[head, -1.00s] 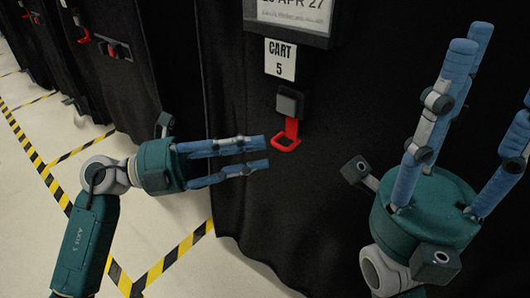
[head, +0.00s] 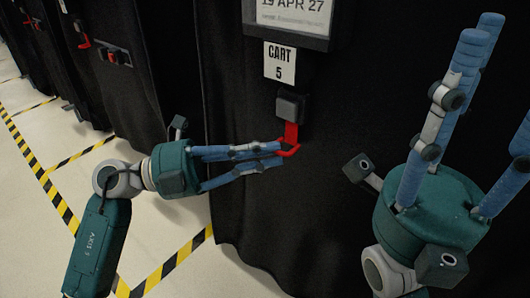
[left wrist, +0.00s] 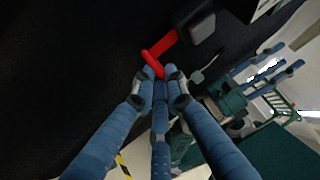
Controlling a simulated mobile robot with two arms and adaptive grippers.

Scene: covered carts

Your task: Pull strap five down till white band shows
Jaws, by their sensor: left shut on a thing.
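The red strap (head: 291,133) of cart five hangs from a grey buckle (head: 290,105) below the "CART 5" label (head: 279,62). My left gripper (head: 282,152) is shut on the strap's lower loop, coming in from the left. In the left wrist view the fingertips (left wrist: 160,76) meet at the red strap (left wrist: 163,45), and part of the loop is hidden behind them. No white band shows on the strap. My right gripper (head: 475,55) points upward at the right, its fingers apart and empty, away from the strap.
A black cover (head: 330,190) drapes the cart behind the strap, with a date sign (head: 291,15) above the label. More covered carts with red straps (head: 112,54) stand at the left. Yellow-black tape (head: 45,180) marks the pale, open floor.

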